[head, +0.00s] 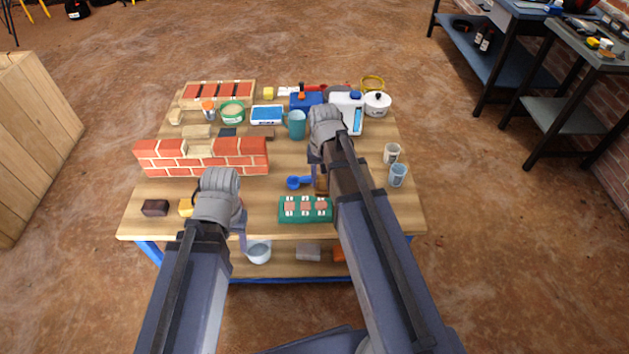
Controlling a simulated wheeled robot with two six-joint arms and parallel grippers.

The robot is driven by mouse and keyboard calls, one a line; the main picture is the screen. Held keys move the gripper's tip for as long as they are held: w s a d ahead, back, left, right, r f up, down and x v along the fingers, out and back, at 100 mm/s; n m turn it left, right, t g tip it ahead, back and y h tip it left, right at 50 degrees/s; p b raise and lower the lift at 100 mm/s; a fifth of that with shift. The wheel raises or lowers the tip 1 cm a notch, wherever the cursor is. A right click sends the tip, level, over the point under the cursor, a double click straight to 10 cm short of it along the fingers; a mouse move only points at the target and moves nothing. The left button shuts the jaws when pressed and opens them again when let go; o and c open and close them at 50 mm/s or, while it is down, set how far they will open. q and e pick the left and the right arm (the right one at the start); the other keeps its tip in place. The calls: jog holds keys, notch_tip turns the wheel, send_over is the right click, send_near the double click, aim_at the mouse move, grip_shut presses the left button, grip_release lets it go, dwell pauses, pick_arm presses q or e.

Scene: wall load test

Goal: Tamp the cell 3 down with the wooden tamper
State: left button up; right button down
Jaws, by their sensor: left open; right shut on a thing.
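A green tray (283,214) lies near the front edge of the table, with reddish-brown fill and small white marks in its cells. I cannot read which cell is cell 3. My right gripper (320,176) is shut on a brown wooden thing (321,187), which looks like the tamper, just behind the tray's right part. My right arm hides much of it, and I cannot tell whether it touches anything. My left gripper (242,238) is open at the table's front edge, left of the tray; its fingers are mostly hidden by my wrist.
A brick wall (232,157) with a lower middle gap stands at the left. A blue scoop (298,183) lies behind the tray. Cups (397,175) stand at the right edge. A teal mug (296,124), tubs and bottles fill the back.

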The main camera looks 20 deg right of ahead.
aim_at(321, 194)
jog(key=shift+f+b, duration=3)
jog(key=shift+f, duration=0.05)
jog(key=shift+a+f+b, duration=0.1)
jog(key=shift+f+b, duration=0.4)
jog(key=shift+b, duration=0.05)
notch_tip(321, 194, up, 7)
jog(key=p, duration=0.7)
dwell(0.6)
